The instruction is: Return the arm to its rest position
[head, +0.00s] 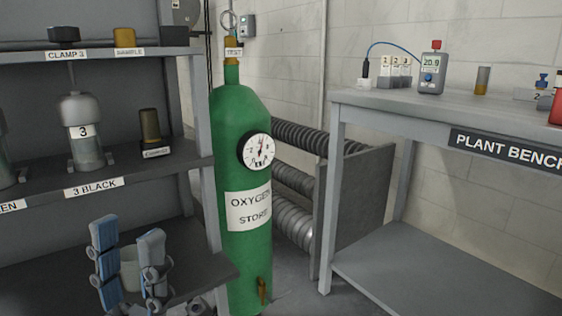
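My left gripper (127,232) shows at the lower left, with its two blue-padded fingers apart and pointing up. A pale grey-green cylindrical thing (130,268) shows between the fingers. It looks to be behind them near the lower shelf, but the fingers partly hide it and I cannot be sure of contact. The rest of my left arm is below the frame. My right gripper is not in view.
A shelf rack (200,170) with labelled containers stands left, close to my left gripper. A green oxygen cylinder (243,265) with a gauge (257,151) stands beside it. A bench (400,100) with a meter (432,72) is at right. Open floor lies between.

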